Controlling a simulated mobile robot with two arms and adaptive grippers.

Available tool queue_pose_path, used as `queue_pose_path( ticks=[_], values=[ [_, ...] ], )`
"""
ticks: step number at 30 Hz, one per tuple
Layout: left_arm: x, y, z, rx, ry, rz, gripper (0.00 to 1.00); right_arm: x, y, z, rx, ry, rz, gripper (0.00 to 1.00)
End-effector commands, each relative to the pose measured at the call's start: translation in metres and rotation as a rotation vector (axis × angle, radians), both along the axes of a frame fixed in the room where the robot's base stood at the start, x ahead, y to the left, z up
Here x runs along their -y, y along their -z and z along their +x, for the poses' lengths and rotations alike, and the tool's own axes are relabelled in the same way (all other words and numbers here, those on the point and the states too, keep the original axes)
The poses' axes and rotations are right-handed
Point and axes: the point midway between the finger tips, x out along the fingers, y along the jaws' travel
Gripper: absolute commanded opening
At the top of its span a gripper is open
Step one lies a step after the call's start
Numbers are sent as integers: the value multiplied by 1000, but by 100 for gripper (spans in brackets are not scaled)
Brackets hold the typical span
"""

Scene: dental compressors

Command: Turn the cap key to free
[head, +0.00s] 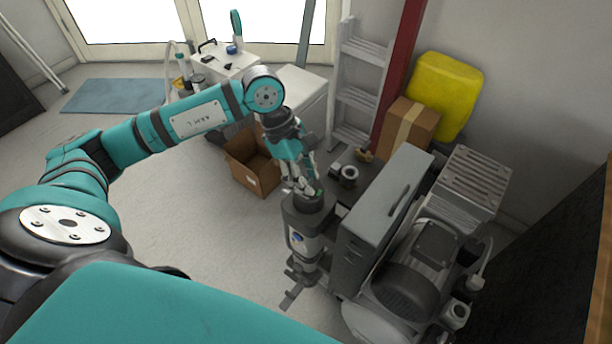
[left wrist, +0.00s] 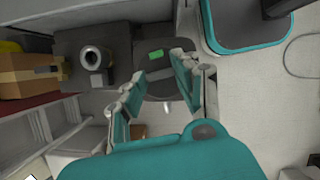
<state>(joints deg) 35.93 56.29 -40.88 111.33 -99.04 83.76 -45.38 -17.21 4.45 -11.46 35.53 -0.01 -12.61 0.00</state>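My left gripper (head: 303,186) points down at the top of a dark grey upright canister (head: 306,238) on the compressor's near side. In the left wrist view the two fingers (left wrist: 158,72) are spread apart. Between and beyond them lies a dark round cap (left wrist: 155,88) with a small green patch (left wrist: 158,70). I see nothing held between the fingers, and I cannot tell whether the tips touch the cap. A key shape on the cap is not clear, partly hidden by the gripper. My right gripper is not in view.
The compressor (head: 405,290) and a grey cabinet (head: 385,205) stand right of the canister. An open cardboard box (head: 252,165) lies on the floor behind. A ladder (head: 360,90), another box (head: 405,128) and a yellow container (head: 445,92) stand along the wall.

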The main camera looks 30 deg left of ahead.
Motion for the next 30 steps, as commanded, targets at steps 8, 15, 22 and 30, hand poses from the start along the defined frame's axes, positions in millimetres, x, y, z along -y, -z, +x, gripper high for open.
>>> queue_pose_path(
  ticks=[8,15,22,30],
  values=[
    [0,0,0,0,0,-1,54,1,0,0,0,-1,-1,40],
    [-2,-4,1,2,-1,-1,54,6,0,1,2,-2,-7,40],
    [-17,-40,0,6,-2,0,54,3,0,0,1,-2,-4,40],
    [-37,-90,-1,4,-1,0,54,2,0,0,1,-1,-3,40]
  ],
)
